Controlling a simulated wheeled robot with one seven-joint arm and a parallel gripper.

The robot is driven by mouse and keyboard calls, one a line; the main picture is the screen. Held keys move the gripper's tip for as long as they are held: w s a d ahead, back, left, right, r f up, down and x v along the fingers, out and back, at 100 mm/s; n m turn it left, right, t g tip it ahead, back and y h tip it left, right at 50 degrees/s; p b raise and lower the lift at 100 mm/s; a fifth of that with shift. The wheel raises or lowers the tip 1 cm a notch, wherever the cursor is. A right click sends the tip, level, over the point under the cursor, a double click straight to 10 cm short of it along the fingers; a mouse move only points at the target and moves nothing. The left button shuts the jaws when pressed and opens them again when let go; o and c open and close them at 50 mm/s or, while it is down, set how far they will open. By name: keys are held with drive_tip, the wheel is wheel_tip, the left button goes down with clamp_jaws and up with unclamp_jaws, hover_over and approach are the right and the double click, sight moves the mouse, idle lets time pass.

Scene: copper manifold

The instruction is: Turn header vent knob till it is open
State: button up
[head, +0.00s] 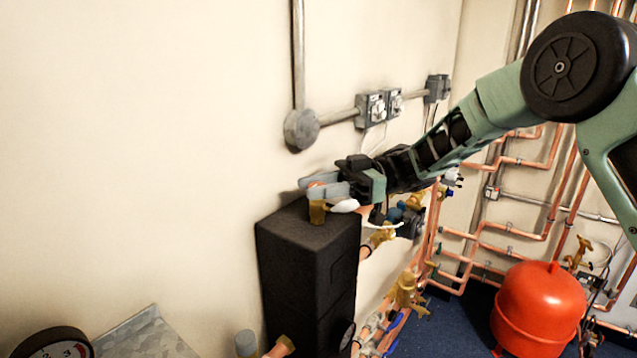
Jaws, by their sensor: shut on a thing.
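The header vent is a small brass fitting (317,212) on top of the tall black insulated header (305,245). My gripper (322,186) reaches in from the right, just above the brass fitting. Its two grey fingers are shut on the vent knob, and only a small reddish sliver of it (317,184) shows between them. The fingers hide most of the knob, so its turned position cannot be read. A white rounded piece (345,206) sits just right of the fingers; I cannot tell what it belongs to.
The cream wall (150,120) is close behind the gripper. Grey sockets and conduit (372,108) are above. Brass valves (405,290) and copper pipes crowd the right of the header. A red vessel (540,305) stands at lower right, a gauge (52,345) at lower left.

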drive_tip(key=n+g+h, duration=0.2)
drive_tip(key=g, duration=0.1)
drive_tip(key=n+g+h, duration=0.2)
drive_tip(key=n+g, duration=0.1)
drive_tip(key=g, duration=0.1)
drive_tip(key=shift+h, duration=0.4)
drive_tip(key=shift+r+n, duration=0.1)
drive_tip(key=shift+n, duration=0.2)
drive_tip(key=o, duration=0.9)
drive_tip(key=shift+a, duration=0.1)
drive_tip(key=shift+o, duration=0.2)
drive_tip(key=shift+w, duration=0.1)
